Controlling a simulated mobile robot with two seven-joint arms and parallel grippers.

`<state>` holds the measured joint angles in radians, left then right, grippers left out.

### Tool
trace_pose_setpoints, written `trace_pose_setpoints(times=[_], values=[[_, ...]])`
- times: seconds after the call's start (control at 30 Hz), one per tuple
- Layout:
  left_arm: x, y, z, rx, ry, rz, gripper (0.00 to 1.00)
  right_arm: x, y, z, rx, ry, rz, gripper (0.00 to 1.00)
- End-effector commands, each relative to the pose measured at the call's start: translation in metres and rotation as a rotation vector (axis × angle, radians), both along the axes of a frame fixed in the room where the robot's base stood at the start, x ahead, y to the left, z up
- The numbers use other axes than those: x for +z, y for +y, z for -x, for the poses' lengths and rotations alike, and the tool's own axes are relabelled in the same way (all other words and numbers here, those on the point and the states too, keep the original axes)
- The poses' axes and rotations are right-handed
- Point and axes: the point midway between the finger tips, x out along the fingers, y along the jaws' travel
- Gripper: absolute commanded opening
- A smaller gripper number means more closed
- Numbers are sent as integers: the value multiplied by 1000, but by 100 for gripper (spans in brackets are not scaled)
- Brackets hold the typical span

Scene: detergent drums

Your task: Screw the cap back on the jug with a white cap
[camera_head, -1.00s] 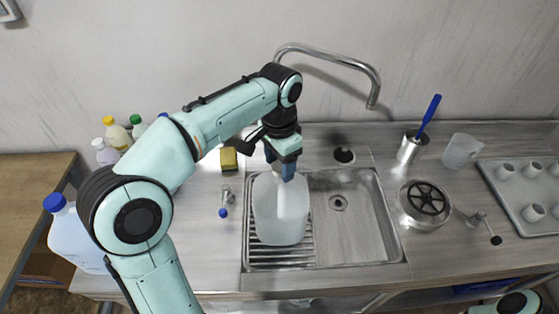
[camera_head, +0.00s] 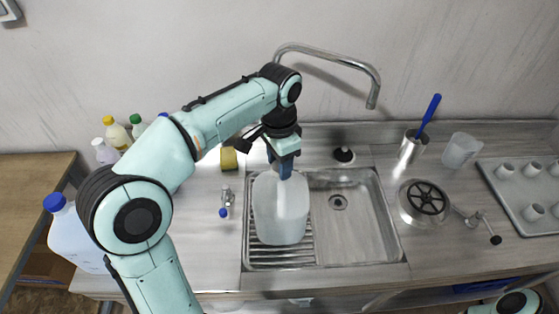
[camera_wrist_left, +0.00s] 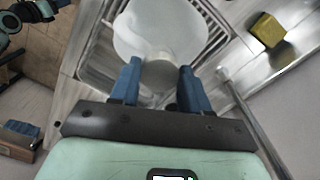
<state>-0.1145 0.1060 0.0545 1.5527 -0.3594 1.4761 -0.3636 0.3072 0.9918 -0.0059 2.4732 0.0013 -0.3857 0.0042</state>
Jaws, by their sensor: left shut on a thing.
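A translucent white jug (camera_head: 280,210) stands upright on the ribbed drainer at the left of the sink; it also shows in the left wrist view (camera_wrist_left: 165,25). My left gripper (camera_head: 284,172) points down over the jug's neck.
A curved tap (camera_head: 335,58) rises behind the sink. A yellow sponge (camera_head: 228,158) and a small valve (camera_head: 226,200) lie left of it. A blue-capped jug (camera_head: 72,235) and several bottles stand farther left. A cup with a blue brush (camera_head: 410,148) and a beaker (camera_head: 460,151) stand right.

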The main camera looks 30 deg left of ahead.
Motion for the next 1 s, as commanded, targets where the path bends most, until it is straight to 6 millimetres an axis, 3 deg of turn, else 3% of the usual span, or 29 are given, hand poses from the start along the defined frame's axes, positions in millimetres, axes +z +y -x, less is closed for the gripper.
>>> trace_pose_setpoints(times=[0.3, 0.67, 1.0], values=[[-2, 1, 0, -380, 6, 0, 12, 0, 0, 0, 0, 0, 0, 43], [-3, 1, 0, -419, 8, -1, 12, 0, 0, 0, 0, 0, 0, 43], [-4, 1, -1, -843, 9, 1, 12, 0, 0, 0, 0, 0, 0, 43]])
